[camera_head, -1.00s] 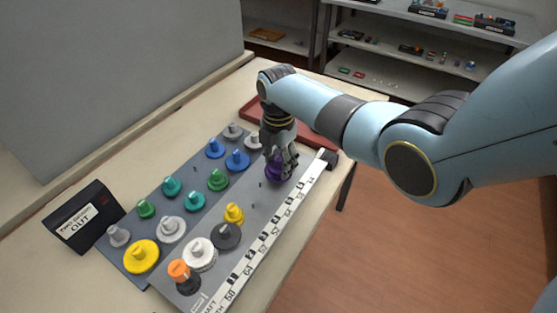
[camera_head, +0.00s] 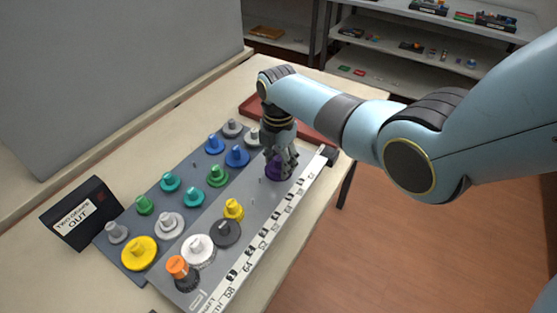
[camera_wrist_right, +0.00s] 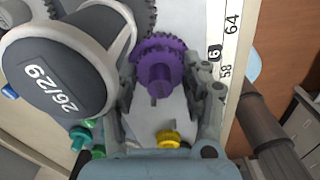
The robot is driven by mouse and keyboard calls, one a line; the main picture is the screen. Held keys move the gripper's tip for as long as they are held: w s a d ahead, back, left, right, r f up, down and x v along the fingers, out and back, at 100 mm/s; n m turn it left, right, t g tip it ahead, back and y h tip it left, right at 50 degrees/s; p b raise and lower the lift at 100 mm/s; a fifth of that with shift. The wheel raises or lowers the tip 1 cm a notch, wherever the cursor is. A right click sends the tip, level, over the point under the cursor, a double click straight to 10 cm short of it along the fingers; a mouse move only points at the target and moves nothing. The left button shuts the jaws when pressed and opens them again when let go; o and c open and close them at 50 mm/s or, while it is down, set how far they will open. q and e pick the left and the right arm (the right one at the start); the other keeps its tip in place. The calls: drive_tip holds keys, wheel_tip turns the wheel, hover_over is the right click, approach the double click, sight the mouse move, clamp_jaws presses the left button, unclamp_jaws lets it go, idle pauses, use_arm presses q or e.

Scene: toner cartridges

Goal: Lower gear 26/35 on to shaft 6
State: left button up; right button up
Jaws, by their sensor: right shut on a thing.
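The purple gear (camera_head: 277,171) is at the far right part of the grey gear board (camera_head: 253,201), close to the white numbered strip. No label is readable on it, so I cannot confirm that it is gear 26/35. My right gripper (camera_head: 279,155) points down and is shut on the purple gear. In the right wrist view the purple gear (camera_wrist_right: 160,66) sits between the two fingers, its teeth visible. A tag reading 6 (camera_wrist_right: 214,53) is beside it on the strip. The shaft under the gear is hidden, and I cannot tell whether the gear rests on the board. My left gripper is out of view.
Several coloured gears stand on the board, including a blue one (camera_head: 237,156), a yellow one (camera_head: 234,210) and a dark grey one (camera_head: 225,234). A red tray (camera_head: 316,133) lies behind.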

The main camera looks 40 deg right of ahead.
sight(279, 158)
drive_tip(key=o, duration=1.2)
wheel_tip(279, 158, up, 12)
